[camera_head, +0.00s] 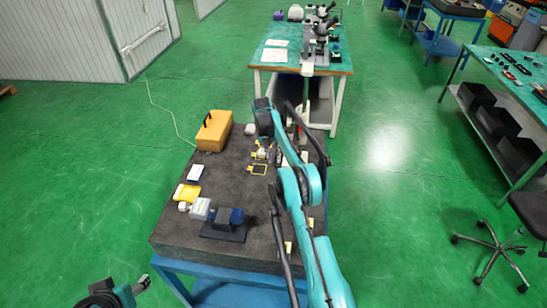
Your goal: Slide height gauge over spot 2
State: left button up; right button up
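A slim upright grey and white thing (305,96), which looks like the height gauge, stands at the back edge of the dark granite plate (232,172), partly behind my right arm. Small yellow marks (288,247) show nearer the front right. My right arm reaches over the plate. Its gripper (277,152) is low near the outline, largely hidden among small parts, so its state is unclear. My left gripper (143,284) is at the bottom left, off the plate, its fingers unclear.
On the plate's left are a yellow-orange case (214,131), a yellow box (187,193), a white block (200,208) and a dark blue device (229,218). A green-topped bench (275,69) stands behind. A bench with bins (508,74) and a chair (490,232) are right.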

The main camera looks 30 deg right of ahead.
jog(key=shift+r, duration=0.1)
notch_tip(320, 180, up, 7)
jog(key=a, duration=0.1)
jog(key=shift+w, duration=0.35)
jog(key=shift+r, duration=0.1)
